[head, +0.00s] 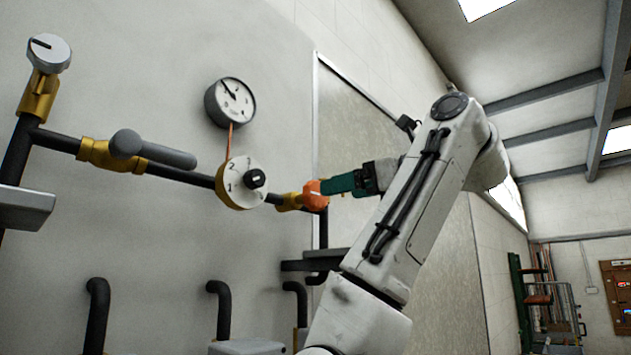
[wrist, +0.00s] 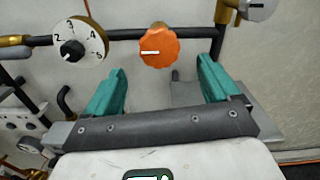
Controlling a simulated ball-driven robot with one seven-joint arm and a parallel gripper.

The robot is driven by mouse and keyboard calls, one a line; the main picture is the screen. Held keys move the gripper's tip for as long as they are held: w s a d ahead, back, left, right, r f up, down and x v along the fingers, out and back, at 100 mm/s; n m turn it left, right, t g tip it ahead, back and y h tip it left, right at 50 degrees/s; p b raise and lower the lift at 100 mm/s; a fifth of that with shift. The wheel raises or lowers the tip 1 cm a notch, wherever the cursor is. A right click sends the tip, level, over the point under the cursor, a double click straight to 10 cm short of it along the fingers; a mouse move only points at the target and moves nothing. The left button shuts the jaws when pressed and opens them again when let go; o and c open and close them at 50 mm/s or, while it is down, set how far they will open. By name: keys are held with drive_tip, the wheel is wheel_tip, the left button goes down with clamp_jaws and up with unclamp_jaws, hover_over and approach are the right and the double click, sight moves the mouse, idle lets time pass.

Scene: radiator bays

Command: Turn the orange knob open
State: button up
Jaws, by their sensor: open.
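The orange knob (wrist: 159,46) is a round, scalloped knob with a white mark pointing left in the wrist view. It sits on a dark pipe and shows in the head view (head: 315,195), partly covered by my gripper. My gripper (wrist: 163,80) is open, with one green finger to each side of and below the knob in the wrist picture. The space between the fingers is empty. In the head view my gripper (head: 342,185) reaches the knob from the right; whether it touches cannot be told there.
A white numbered dial (head: 242,182) with a black centre is left of the orange knob. A round gauge (head: 230,102) is above it. A grey lever (head: 152,149) and a grey knob (head: 49,52) are further left. Dark pipes (head: 97,315) rise below.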

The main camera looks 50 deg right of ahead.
sight(319, 196)
drive_tip(key=w+p, duration=0.4)
drive_tip(key=w, duration=0.4)
drive_tip(key=shift+w+a, duration=0.15)
drive_tip(key=shift+w, duration=0.05)
drive_tip(key=shift+c, duration=0.4)
drive_tip(key=c, duration=0.9)
drive_tip(key=shift+c, duration=0.2)
